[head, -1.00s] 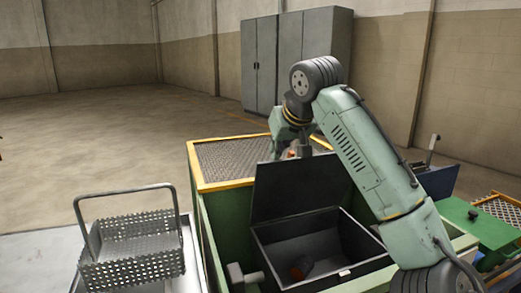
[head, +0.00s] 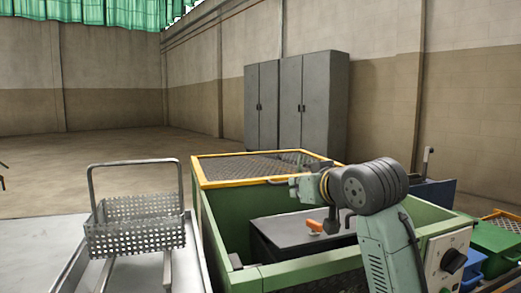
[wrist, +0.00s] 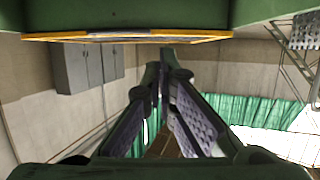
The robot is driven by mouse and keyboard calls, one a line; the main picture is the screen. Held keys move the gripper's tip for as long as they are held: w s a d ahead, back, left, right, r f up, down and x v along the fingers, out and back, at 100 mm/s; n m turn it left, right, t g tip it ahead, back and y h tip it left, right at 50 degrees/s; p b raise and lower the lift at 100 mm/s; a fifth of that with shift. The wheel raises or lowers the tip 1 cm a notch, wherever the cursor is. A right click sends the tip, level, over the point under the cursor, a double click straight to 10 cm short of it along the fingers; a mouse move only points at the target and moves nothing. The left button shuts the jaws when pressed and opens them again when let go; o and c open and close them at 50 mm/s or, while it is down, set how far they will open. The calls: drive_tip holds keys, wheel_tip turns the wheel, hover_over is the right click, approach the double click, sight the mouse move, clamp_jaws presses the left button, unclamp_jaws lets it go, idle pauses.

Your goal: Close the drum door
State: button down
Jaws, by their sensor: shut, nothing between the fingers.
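The drum door (head: 285,235) is a dark grey lid inside the green machine (head: 232,235). In the head view it lies flat over the drum and looks closed, with the drum's inside hidden; my arm covers its right part. An orange-tipped handle (head: 316,226) shows on or just above the lid. My gripper (wrist: 163,75) is shut and empty in the wrist view, its fingers meeting near the middle. In the head view my wrist is above the drum, toward the yellow-framed mesh cover, apart from the door.
A perforated metal basket (head: 137,237) with a tall handle stands at left. The yellow-edged mesh cover (head: 240,169) is at the machine's back. A control knob (head: 453,261) and blue bins (head: 474,263) are at right. Grey cabinets (head: 312,100) stand far back.

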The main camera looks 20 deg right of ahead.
drive_tip(key=shift+s+a+f+b, duration=0.1)
drive_tip(key=shift+s+f+b, duration=0.5)
drive_tip(key=shift+f, duration=0.25)
drive_tip(key=shift+r, duration=0.1)
